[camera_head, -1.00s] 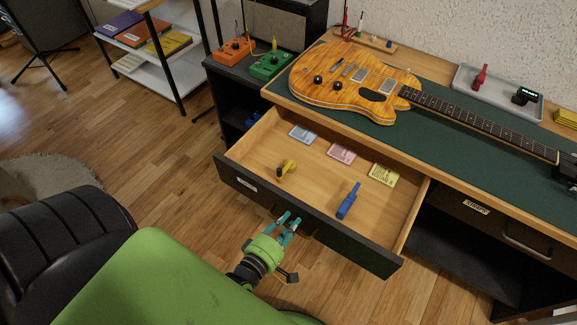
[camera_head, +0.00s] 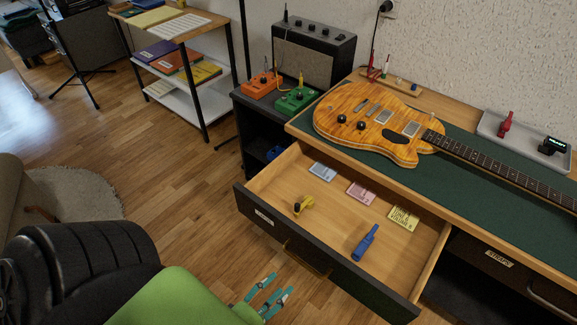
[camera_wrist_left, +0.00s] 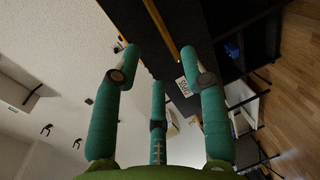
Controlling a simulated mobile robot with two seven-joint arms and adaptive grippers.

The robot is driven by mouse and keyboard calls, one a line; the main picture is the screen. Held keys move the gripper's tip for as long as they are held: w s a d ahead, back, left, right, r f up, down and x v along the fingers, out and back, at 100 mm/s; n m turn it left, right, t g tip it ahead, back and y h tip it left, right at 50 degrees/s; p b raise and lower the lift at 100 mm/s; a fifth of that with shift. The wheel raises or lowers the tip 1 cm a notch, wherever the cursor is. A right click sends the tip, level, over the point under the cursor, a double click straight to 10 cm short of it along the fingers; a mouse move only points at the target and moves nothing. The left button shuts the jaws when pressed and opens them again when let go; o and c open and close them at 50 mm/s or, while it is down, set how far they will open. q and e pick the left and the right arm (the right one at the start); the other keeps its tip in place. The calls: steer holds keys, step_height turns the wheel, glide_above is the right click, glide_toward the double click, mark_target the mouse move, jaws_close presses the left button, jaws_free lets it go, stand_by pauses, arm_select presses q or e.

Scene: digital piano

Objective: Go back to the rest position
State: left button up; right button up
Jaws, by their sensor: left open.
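My left gripper (camera_head: 268,292) has teal fingers spread apart with nothing between them. It is low in the head view, in front of the open drawer (camera_head: 268,176) and apart from its dark front. In the left wrist view the teal fingers (camera_wrist_left: 158,110) are spread, with the drawer's dark front and white label (camera_wrist_left: 184,87) beyond them. My right gripper is not in view.
The drawer stands out from the workbench and holds a yellow tool (camera_head: 303,206), a blue tool (camera_head: 366,242) and string packets (camera_head: 361,193). An orange guitar (camera_head: 375,125) lies on the green mat.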

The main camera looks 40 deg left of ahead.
arm_select(q)
steer(key=shift+s+r, duration=0.15)
steer(key=shift+s, duration=0.55)
